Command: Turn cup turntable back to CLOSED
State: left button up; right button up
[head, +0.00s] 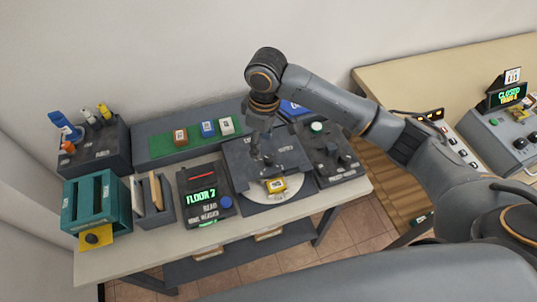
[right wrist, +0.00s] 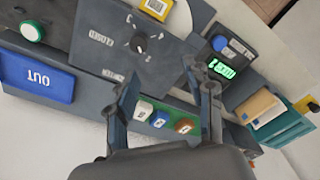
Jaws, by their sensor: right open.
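The cup turntable is a dark grey plate (head: 294,150) with a white disc (head: 291,191) showing at its front edge. A yellow item with a pale display-like face (head: 275,186) sits on the disc. In the right wrist view the plate (right wrist: 120,60) carries a small black knob (right wrist: 138,44) with a pale mark, and small labels too blurred to read surely. My right gripper (head: 262,155) is over the plate, fingers pointing down, open and empty. In the wrist view its spread fingers (right wrist: 165,88) appear apart from the knob. My left gripper is not in view.
A FLOOR 7 display box (head: 204,193) stands left of the plate, a dark control box (head: 328,153) right. Behind is a green strip (head: 175,142) with several coloured blocks. A teal holder (head: 90,202) stands far left.

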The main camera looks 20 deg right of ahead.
aim_at(269, 158)
notch_tip(269, 158, up, 3)
jog(key=w+d, duration=0.2)
jog(key=d, duration=0.1)
jog(key=shift+h, duration=0.4)
notch_tip(269, 158, down, 14)
jog(key=p, duration=0.2)
jog(key=shift+a+p, duration=0.15)
jog(key=shift+p, duration=0.2)
grip_shut()
